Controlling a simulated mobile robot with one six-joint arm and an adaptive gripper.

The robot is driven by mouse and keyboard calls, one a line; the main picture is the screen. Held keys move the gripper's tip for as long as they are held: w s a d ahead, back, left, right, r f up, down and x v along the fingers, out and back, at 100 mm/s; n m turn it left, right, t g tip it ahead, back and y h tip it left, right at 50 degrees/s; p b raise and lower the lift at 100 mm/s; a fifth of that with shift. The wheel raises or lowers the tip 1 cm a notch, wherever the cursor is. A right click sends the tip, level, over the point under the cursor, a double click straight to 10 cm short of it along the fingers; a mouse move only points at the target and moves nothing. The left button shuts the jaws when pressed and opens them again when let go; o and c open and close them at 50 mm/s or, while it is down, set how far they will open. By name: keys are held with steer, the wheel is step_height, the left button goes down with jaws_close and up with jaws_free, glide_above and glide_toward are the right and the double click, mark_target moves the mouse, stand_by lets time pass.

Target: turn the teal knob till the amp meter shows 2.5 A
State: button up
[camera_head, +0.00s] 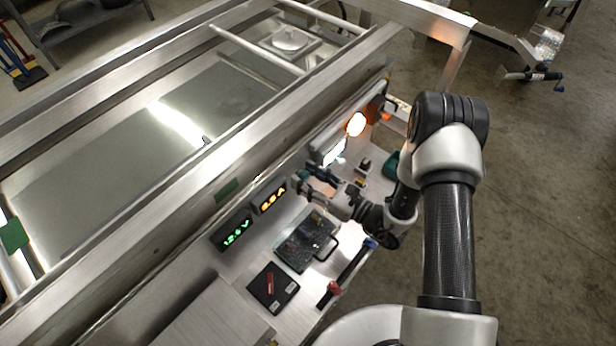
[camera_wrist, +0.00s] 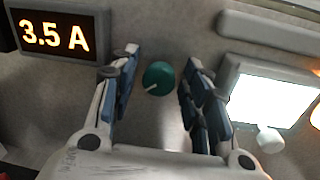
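The teal knob (camera_wrist: 158,78) is round, with a white pointer mark toward the lower left, on a grey panel in the wrist view. My gripper (camera_wrist: 158,62) is open, with a blue-padded finger on each side of the knob and a visible gap on both sides. I cannot tell how deep the fingertips reach beside it. The amp meter (camera_wrist: 54,35) reads 3.5 A in orange digits at the upper left. In the head view the amp meter (camera_head: 270,198) is small and its digits are hard to read. My gripper (camera_head: 312,185) there hides the knob.
A green-lit meter (camera_head: 236,231) reads about 12.6 V beside the amp meter. A bright white lamp panel (camera_wrist: 268,98) is right of my gripper. An orange lamp (camera_head: 356,124) glows further along. A dark tray with a handle (camera_head: 305,240) and a black plate (camera_head: 272,287) lie below.

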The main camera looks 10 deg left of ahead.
steer(key=c, duration=0.9)
steer(key=shift+o, duration=0.2)
steer(key=shift+n, duration=0.4)
steer(key=n+b, duration=0.1)
steer(key=n, duration=0.2)
steer(key=shift+f+n+b, duration=0.1)
steer(key=shift+n+b, duration=0.2)
steer(key=shift+b, duration=0.05)
steer(key=n+b, duration=0.2)
steer(key=n, duration=0.1)
steer(key=shift+n+h, duration=0.3)
steer(key=shift+n, duration=0.4)
steer(key=o, duration=1.1)
